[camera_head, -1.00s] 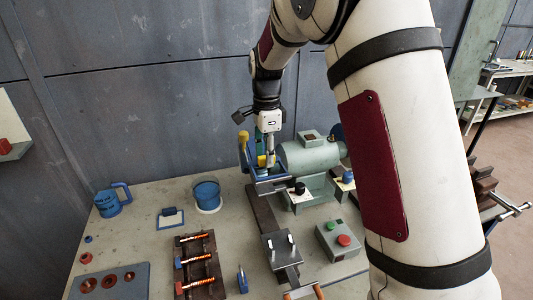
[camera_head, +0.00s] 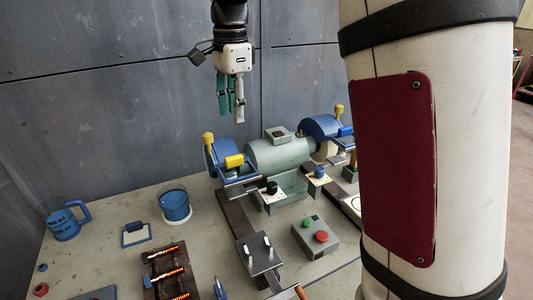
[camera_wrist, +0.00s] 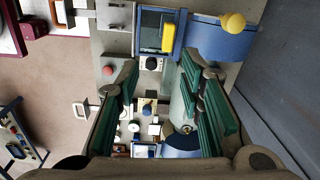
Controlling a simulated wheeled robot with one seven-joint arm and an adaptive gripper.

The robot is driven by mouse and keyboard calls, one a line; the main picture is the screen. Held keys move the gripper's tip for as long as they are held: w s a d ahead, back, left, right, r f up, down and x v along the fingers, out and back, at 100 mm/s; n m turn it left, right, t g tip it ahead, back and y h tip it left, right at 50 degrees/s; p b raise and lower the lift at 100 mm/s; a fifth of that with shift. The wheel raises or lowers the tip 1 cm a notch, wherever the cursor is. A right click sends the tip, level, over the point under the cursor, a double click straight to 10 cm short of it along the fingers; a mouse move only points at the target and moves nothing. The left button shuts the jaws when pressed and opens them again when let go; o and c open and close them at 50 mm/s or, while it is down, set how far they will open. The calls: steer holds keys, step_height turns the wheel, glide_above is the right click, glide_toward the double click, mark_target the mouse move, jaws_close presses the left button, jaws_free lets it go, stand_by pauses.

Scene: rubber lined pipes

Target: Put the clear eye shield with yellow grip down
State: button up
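The clear eye shield (camera_wrist: 152,20) has a blue frame and a yellow grip (camera_head: 234,161). It sits at the left wheel guard (camera_head: 215,160) of the green bench grinder. In the wrist view its yellow grip (camera_wrist: 168,37) lies along one edge of the pane, which looks face-on there. Its exact tilt is hard to tell. My gripper (camera_head: 232,112) hangs above the grinder's left end, clear of the shield, fingers pointing down. In the wrist view its green-padded fingers (camera_wrist: 158,95) are wide apart with nothing held between them.
The grinder body (camera_head: 280,154) stands on the bench, with a second blue guard (camera_head: 318,126) at right. Yellow knobs (camera_head: 208,138) stick up from the guards. A blue cup (camera_head: 175,205), mug (camera_head: 65,222) and red-green button box (camera_head: 316,238) stand nearby. The wall is behind.

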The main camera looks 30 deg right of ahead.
steer(key=s+f+n+t, duration=0.2)
steer(key=s+n+t, duration=0.3)
steer(key=s+n, duration=1.1)
steer(key=s, duration=1.1)
steer(key=shift+n, duration=0.3)
steer(key=shift+a, duration=0.1)
